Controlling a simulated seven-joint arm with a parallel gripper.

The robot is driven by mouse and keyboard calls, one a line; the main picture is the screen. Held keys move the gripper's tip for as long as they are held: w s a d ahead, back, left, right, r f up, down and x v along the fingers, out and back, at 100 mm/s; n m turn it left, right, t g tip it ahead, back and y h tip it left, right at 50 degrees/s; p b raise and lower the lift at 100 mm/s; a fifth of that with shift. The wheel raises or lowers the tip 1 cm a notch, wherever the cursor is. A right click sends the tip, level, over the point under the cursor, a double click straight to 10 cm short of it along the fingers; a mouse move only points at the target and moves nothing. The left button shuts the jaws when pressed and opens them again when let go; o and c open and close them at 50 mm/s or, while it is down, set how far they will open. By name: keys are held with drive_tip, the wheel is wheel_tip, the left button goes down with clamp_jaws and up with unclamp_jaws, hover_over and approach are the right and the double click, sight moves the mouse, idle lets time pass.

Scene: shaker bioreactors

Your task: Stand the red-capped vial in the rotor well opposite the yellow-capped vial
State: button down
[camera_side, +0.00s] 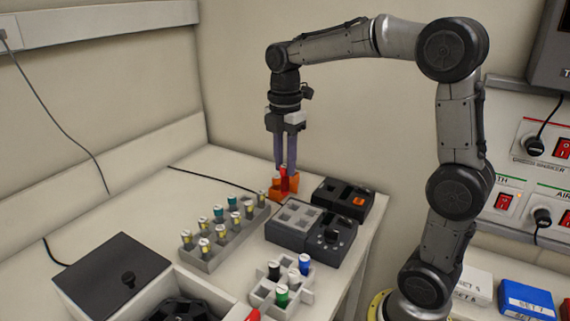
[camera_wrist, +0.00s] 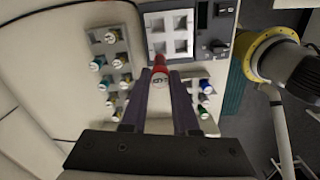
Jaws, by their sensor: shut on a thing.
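The red-capped vial (camera_side: 289,182) is upright between the fingertips of my gripper (camera_side: 286,167), which is shut on it. It stands at or just above an orange block (camera_side: 276,191); I cannot tell whether it is still seated there. In the wrist view the vial (camera_wrist: 160,70) shows red with a pale, marked round end between the fingers (camera_wrist: 160,82). The dark rotor (camera_side: 184,311) is cut off at the bottom edge of the side view. Its wells, and any yellow-capped vial in them, cannot be made out.
A grey rack (camera_side: 207,262) holds several vials with teal and yellowish tops. A grey block with square wells (camera_side: 290,238) and dark devices (camera_side: 343,198) stand right of it. A pale rack (camera_side: 264,295) holds several coloured-cap vials. A black lid with a knob (camera_side: 110,270) lies left.

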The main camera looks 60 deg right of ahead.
drive_tip(key=shift+r, duration=0.1)
drive_tip(key=shift+w+r, duration=0.2)
drive_tip(key=w+a+n, duration=0.4)
drive_tip(key=w+a, duration=0.4)
drive_tip(key=a, duration=0.5)
drive_tip(key=s+a+f+n, duration=0.1)
drive_tip(key=a+f+n, duration=0.15)
drive_tip(key=a, duration=0.85)
drive_tip(key=s+a+f+n, duration=0.1)
drive_tip(key=s+a+n, duration=0.15)
drive_tip(key=a, duration=0.85)
drive_tip(key=shift+w+d+f, duration=0.1)
drive_tip(key=shift+w+f, duration=0.1)
drive_tip(key=shift+f, duration=0.9)
drive_tip(key=shift+w+d+f, duration=0.1)
drive_tip(key=shift+w+f, duration=0.1)
drive_tip(key=shift+f, duration=0.85)
drive_tip(key=shift+f, duration=1.1)
drive_tip(key=shift+f, duration=0.35)
